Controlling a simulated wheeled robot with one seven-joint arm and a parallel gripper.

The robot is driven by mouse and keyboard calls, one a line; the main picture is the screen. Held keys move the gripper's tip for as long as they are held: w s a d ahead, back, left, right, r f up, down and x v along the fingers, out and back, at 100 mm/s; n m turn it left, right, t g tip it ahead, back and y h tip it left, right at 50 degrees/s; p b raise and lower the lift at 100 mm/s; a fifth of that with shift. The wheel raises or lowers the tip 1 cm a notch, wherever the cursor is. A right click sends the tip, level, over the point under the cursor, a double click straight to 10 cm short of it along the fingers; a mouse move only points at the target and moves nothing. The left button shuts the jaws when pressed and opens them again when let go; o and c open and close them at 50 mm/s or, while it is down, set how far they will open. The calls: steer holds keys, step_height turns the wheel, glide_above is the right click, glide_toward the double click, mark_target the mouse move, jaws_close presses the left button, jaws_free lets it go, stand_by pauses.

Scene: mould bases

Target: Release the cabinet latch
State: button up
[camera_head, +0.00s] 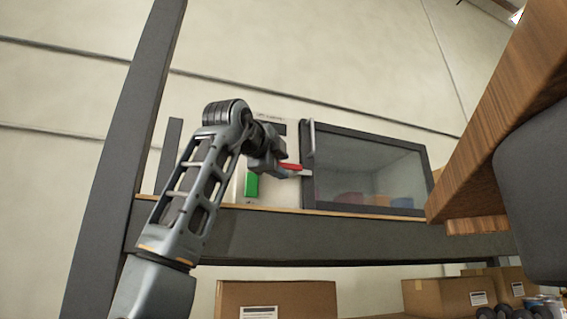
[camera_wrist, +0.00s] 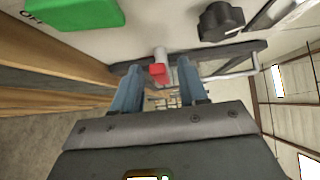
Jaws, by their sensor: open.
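The cabinet (camera_head: 420,160) has a dark frame and a glass front, and stands on a shelf. A red-tipped latch lever (camera_head: 291,167) shows at the cabinet's left side, by a pale panel. In the wrist view the red tip (camera_wrist: 158,73) on its pale stem lies between my two fingers. My gripper (camera_wrist: 157,75) is open, with one finger on each side of the lever and a gap visible on both sides. In the head view my gripper (camera_head: 280,170) reaches the panel from the left, and its fingertips are hard to make out.
A green switch (camera_head: 252,185) sits left of the lever; the wrist view shows it near an "OFF" mark. A black knob (camera_wrist: 220,20) is on the panel. A pale door handle (camera_head: 312,137) stands at the cabinet's left edge. A shelf beam (camera_head: 330,240) runs below.

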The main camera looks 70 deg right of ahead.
steer(key=shift+s+d, duration=0.1)
steer(key=shift+d, duration=0.8)
jaws_close()
